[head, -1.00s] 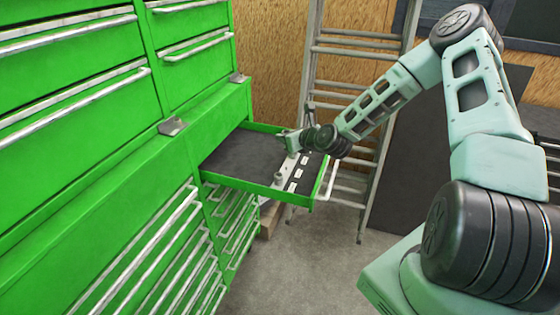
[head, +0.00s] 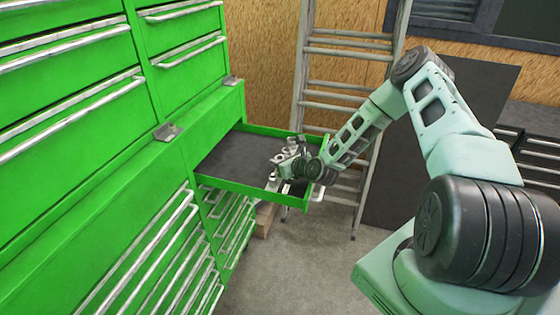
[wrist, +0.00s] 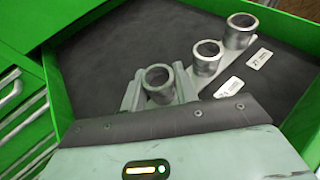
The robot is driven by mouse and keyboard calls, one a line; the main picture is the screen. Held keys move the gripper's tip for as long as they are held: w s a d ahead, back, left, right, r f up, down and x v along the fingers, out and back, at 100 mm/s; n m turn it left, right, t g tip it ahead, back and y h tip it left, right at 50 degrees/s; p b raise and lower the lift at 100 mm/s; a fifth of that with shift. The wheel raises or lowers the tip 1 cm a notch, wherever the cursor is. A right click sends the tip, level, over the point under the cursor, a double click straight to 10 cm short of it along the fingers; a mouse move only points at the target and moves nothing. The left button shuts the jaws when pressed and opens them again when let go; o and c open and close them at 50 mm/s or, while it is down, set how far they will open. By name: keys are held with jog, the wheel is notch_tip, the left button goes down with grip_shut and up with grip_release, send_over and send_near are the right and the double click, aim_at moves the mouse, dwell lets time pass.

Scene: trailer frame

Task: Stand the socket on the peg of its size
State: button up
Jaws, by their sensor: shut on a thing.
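My gripper (wrist: 158,91) is shut on a metal socket (wrist: 158,80), an open-topped cylinder upright between the two grey fingers in the wrist view. In the head view my gripper (head: 279,163) is low over the right part of the open drawer. Two other sockets stand in the wrist view, a middle one (wrist: 207,54) and a larger one (wrist: 240,30), on a grey rail (wrist: 222,72). White labels lie beside the rail; one (wrist: 259,59) appears to read 27, the other (wrist: 229,87) is partly hidden. The held socket's lower end and any peg under it are hidden.
The open green drawer (head: 229,183) has a bare dark liner (head: 240,155) on its left. Its green walls surround my gripper. The tall green cabinet (head: 70,180) rises at left. A ladder (head: 352,50) leans behind the drawer. The floor in front is clear.

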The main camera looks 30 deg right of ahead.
jog(key=shift+f+b, duration=0.4)
jog(key=shift+f, duration=0.05)
jog(key=shift+f, duration=0.1)
jog(key=o, duration=1)
